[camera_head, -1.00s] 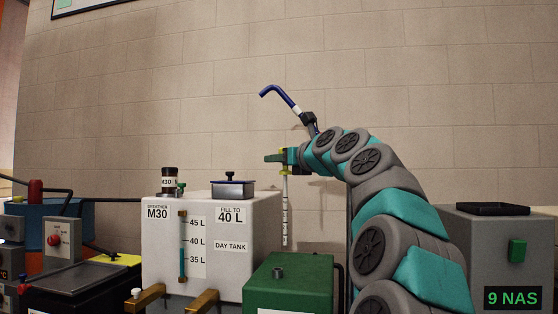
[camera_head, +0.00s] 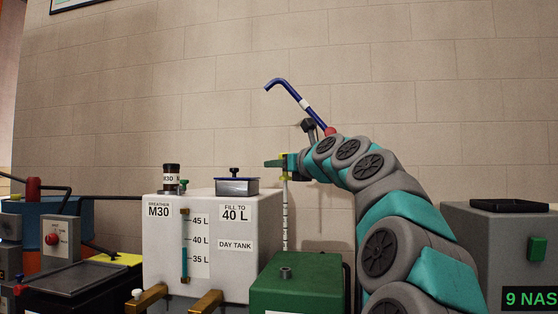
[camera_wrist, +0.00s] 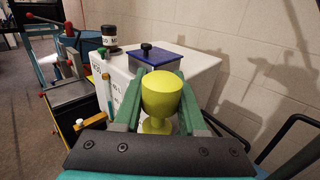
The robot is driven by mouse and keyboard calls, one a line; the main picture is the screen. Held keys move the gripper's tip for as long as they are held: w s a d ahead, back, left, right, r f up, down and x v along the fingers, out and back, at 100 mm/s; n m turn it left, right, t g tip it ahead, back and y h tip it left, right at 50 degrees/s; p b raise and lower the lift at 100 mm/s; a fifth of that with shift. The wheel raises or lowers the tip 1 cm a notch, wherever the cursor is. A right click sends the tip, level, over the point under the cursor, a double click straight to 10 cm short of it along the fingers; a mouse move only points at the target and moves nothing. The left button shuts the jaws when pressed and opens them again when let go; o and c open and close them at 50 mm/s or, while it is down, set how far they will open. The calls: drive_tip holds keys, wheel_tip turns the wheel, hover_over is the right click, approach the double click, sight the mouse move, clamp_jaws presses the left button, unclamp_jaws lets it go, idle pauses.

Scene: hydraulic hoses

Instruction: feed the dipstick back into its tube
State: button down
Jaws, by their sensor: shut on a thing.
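My gripper (camera_head: 275,162) is shut on the yellow handle (camera_wrist: 160,95) of the dipstick, which sits between the two green fingers in the wrist view. In the head view the thin pale dipstick (camera_head: 285,215) hangs upright below the fingers, beside the right side of the white day tank. Its dark marks show along its length. Its lower end is near the back edge of the green box (camera_head: 300,285), and I cannot tell if it is hidden behind it. I cannot make out the dipstick tube.
The white day tank (camera_head: 230,270) carries a blue-lidded filler (camera_head: 237,187) and a dark breather (camera_head: 171,177). A grey cabinet (camera_head: 490,240) stands at right. A blue bent pipe (camera_head: 285,88) rises behind my arm. The block wall is behind.

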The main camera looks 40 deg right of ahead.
sight(285, 202)
drive_tip(key=shift+f+b, duration=0.4)
drive_tip(key=shift+f, duration=1.3)
drive_tip(key=shift+p, duration=0.95)
